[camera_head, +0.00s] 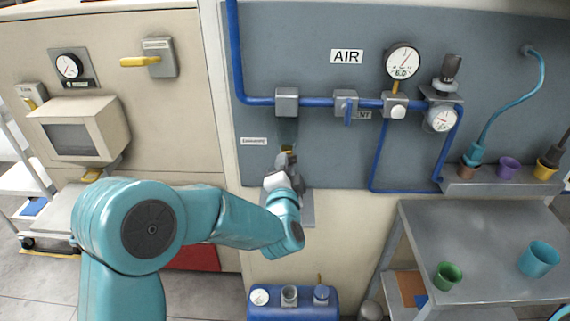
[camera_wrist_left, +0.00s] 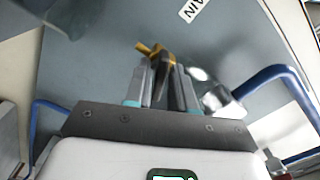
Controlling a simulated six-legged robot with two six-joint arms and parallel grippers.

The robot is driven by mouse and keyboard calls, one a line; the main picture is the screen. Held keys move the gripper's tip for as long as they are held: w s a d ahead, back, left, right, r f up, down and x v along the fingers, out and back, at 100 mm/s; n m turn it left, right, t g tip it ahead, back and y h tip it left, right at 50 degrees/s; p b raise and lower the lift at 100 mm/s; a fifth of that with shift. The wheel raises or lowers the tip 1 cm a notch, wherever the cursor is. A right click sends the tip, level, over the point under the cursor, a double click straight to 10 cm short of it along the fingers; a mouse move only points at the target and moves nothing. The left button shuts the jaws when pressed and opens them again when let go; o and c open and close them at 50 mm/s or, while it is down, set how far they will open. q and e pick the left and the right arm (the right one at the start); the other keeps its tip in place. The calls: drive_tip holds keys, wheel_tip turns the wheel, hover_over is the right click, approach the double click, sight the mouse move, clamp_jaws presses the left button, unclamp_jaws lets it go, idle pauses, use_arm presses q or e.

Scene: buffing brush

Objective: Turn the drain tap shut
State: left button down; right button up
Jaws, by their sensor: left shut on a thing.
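The drain tap (camera_head: 287,149) shows as a small yellow piece under the pipe's grey block, mostly hidden by my gripper. In the left wrist view its yellow lever (camera_wrist_left: 149,48) sticks out to the upper left beyond the fingers. My left gripper (camera_head: 286,160) reaches up to the tap from below; in the left wrist view its fingers (camera_wrist_left: 160,75) are shut on the tap. Whether the tap is fully turned cannot be told. A small white label (camera_head: 253,141) is left of the tap. My right gripper is not in view.
A blue air pipe (camera_head: 320,102) runs above, with a blue valve (camera_head: 347,108) and a gauge (camera_head: 403,60) to the right. A blue tank (camera_head: 292,304) stands below. A grey table (camera_head: 480,230) with cups is at the right.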

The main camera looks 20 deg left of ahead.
use_arm(q)
drive_tip(key=m+p, duration=0.1)
drive_tip(key=m, duration=0.4)
drive_tip(key=shift+m, duration=0.3)
idle(0.4)
drive_tip(key=c, duration=1.2)
unclamp_jaws()
drive_tip(key=shift+s, duration=0.1)
drive_tip(key=b+v, duration=0.2)
drive_tip(key=v, duration=1.4)
drive_tip(key=shift+s+d+r+b, duration=0.1)
drive_tip(key=shift+b, duration=0.3)
